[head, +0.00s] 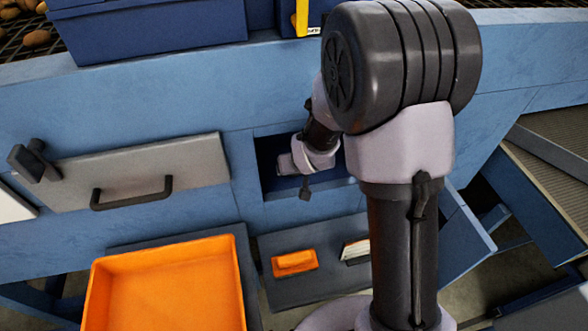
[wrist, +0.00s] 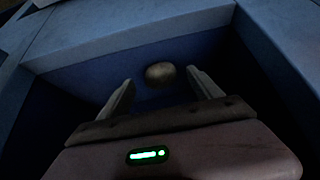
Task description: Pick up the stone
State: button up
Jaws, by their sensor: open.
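A roundish, tan-brown stone (wrist: 160,73) lies in a dark blue recess (wrist: 80,75), near its back wall in the wrist view. My gripper (wrist: 160,79) is open, with one pale finger on each side of the stone in the picture. The stone appears just beyond the fingertips, with gaps on both sides; I cannot tell the exact depth. In the head view my wrist reaches into the recess (head: 272,155) in the blue machine front. The stone and fingers are hidden there by the arm and the shadow.
The recess walls stand close around my gripper. A grey panel with a black handle (head: 135,195) is to the left. Below are an orange tray (head: 165,290), a grey shelf (head: 300,292) and a small orange box (head: 295,263). Potatoes (head: 37,38) lie on a mesh at the top left.

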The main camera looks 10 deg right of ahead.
jog(key=shift+x, duration=1.25)
jog(key=shift+s+r, duration=0.1)
jog(key=shift+r, duration=0.05)
jog(key=c, duration=1.6)
